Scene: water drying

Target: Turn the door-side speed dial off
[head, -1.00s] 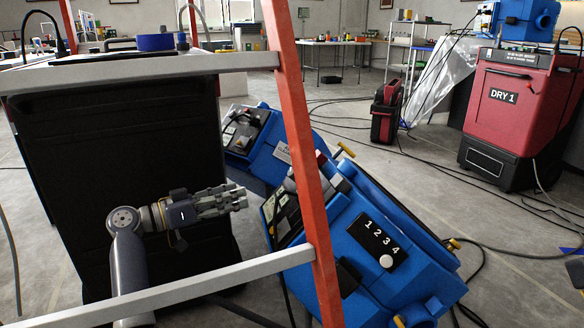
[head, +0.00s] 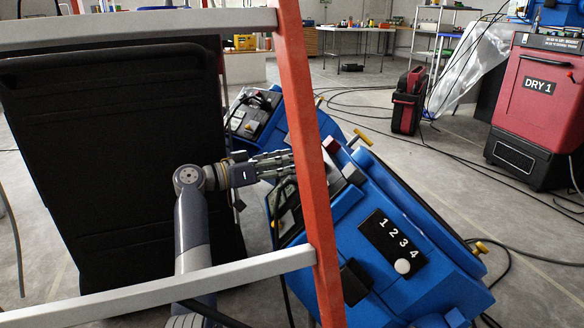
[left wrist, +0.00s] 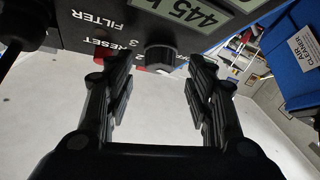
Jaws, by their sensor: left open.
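In the left wrist view a black knob (left wrist: 160,56) sits on a dark panel (left wrist: 100,20) with the words FILTER and RESET, a numeral 3 and an hour display. My left gripper (left wrist: 160,82) is open, with one finger on each side below the knob; I cannot tell whether they touch it. In the head view my left gripper (head: 276,165) is beside the panel of the near blue machine (head: 350,225), its tips partly behind a red post. My right gripper is not in view.
The red ladder-like post (head: 300,130) and pale rungs (head: 190,285) cross in front of my arm. A second blue machine (head: 270,130) stands behind. A large black panel (head: 110,160) is on the left. Cables lie on the floor.

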